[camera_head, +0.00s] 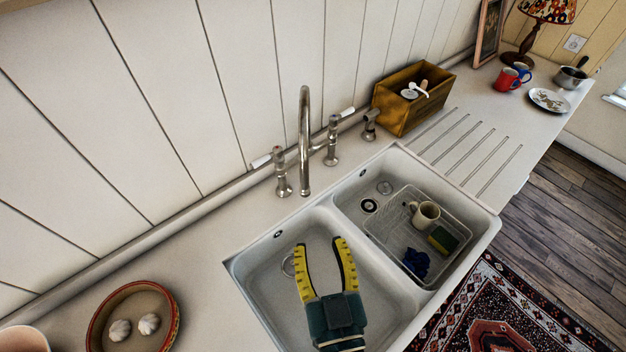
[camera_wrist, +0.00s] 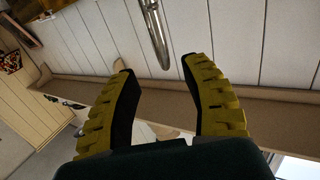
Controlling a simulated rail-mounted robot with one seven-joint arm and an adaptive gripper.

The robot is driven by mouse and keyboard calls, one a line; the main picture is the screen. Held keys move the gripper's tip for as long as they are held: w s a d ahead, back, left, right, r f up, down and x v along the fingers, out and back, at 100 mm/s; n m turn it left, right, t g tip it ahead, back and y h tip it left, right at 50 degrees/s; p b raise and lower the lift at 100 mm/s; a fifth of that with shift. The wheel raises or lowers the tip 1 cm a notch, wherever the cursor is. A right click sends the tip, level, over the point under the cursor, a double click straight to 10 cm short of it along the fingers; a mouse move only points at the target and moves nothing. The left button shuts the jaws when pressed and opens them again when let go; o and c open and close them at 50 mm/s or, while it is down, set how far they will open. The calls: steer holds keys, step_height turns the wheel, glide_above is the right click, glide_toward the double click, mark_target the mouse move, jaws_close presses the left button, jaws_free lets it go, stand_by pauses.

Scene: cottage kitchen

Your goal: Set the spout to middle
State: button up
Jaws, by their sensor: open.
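The metal spout (camera_head: 304,140) rises behind the double sink and curves over at the top. In the wrist view the spout (camera_wrist: 154,35) shows at the top, beyond and between my fingertips. My gripper (camera_head: 325,243) is over the left basin, open and empty, with its yellow and black fingers pointing toward the spout. It also shows in the wrist view (camera_wrist: 158,70). It is apart from the spout.
Tap handles (camera_head: 281,172) (camera_head: 332,140) flank the spout. A wooden box (camera_head: 392,112) stands behind right. A bowl (camera_head: 100,318) with garlic sits at left. The left basin's rim surrounds my gripper.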

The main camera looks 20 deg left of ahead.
mark_target(305, 177)
steer(key=p+x, duration=0.1)
steer(key=x, duration=0.4)
steer(key=p+x, duration=0.1)
steer(key=x, duration=0.5)
steer(key=p+x, duration=0.1)
steer(key=x, duration=0.4)
steer(key=shift+w+r+p, duration=0.3)
steer(key=shift+d, duration=0.1)
jaws_close()
